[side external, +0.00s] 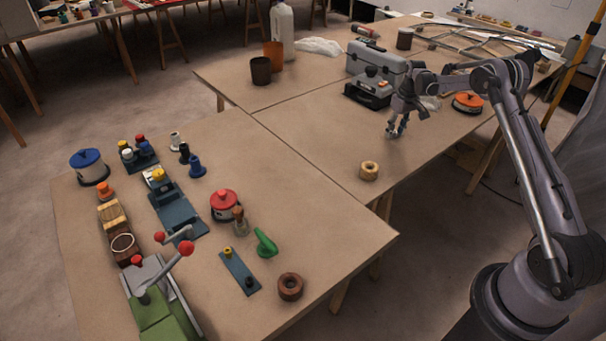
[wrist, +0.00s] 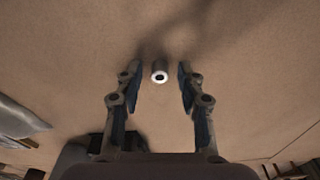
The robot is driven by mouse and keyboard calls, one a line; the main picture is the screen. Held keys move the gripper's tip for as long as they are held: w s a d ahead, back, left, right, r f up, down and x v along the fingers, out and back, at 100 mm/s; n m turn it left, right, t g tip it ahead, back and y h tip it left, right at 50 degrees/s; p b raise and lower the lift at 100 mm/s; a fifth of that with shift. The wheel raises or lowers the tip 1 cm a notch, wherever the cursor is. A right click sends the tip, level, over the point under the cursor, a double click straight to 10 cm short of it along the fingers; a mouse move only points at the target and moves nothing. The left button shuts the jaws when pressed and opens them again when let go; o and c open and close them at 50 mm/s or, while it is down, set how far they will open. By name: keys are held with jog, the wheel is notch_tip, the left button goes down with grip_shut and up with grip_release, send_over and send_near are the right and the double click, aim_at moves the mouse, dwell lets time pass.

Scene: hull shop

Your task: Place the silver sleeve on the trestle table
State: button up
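In the wrist view, the silver sleeve (wrist: 159,74) is a small, pale, ring-ended piece between the fingertips of my gripper (wrist: 159,78). There is a clear gap between it and each finger, so the gripper is open and not touching it. In the side view, my gripper (side external: 397,130) points down low over the brown trestle table (side external: 335,130) on the right. I cannot make out the sleeve there. Whether it rests on the tabletop is hard to tell. Another brown table (side external: 310,215) on trestles adjoins at the front left.
A tan ring (side external: 369,171) lies in front of my gripper. A grey toolbox (side external: 375,65), a black case (side external: 368,92) and an orange-topped tin (side external: 467,102) stand behind it. A brown cup (side external: 261,71) is further left. The tabletop left of the gripper is clear.

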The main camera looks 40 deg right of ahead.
jog(key=shift+r, duration=0.1)
notch_tip(320, 180, up, 12)
jog(key=s, duration=0.1)
jog(key=s+a+r+t, duration=0.1)
jog(key=s+a+r, duration=0.1)
jog(key=a+r, duration=0.35)
jog(key=s+a+r+n+t, duration=0.1)
jog(key=s+a+r, duration=0.2)
jog(key=a, duration=0.6)
jog(key=s+a+r, duration=0.2)
jog(key=a+r, duration=0.2)
jog(key=a, duration=0.3)
jog(key=s+a+f+t, duration=0.2)
jog(key=s+a, duration=0.5)
jog(key=s, duration=0.1)
jog(key=s+a+f+n+t, duration=0.1)
jog(key=s+a+f, duration=0.2)
jog(key=s+a, duration=0.5)
jog(key=shift+s+t, duration=0.4)
jog(key=shift+s, duration=0.15)
